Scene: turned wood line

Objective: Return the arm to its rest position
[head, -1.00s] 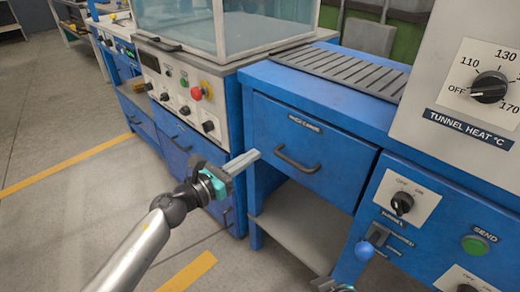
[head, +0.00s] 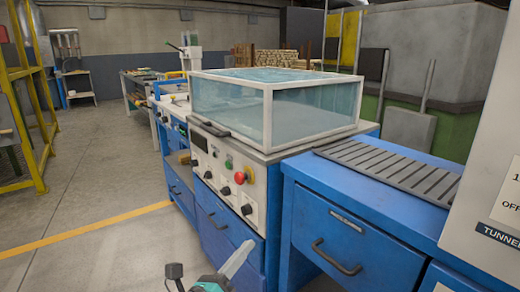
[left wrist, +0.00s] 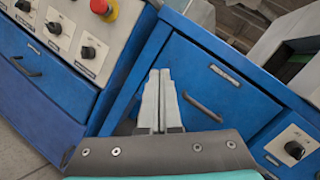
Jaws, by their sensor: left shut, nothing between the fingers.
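My left gripper (head: 240,258) shows at the bottom of the head view, with its grey fingers pointing up and right. In the left wrist view its two fingers (left wrist: 158,100) lie together, shut and empty. It is in front of the blue cabinets, near a drawer with a dark handle (left wrist: 203,107). I cannot tell from these views whether the fingertips touch the cabinet. My right gripper does not show in the head view.
A blue bench carries a clear-walled box (head: 270,105) and a control panel with a red button (head: 241,176). A slatted grey rack (head: 395,168) lies to its right. A grey machine housing (head: 490,190) stands at the right edge. Open floor (head: 90,185) lies to the left.

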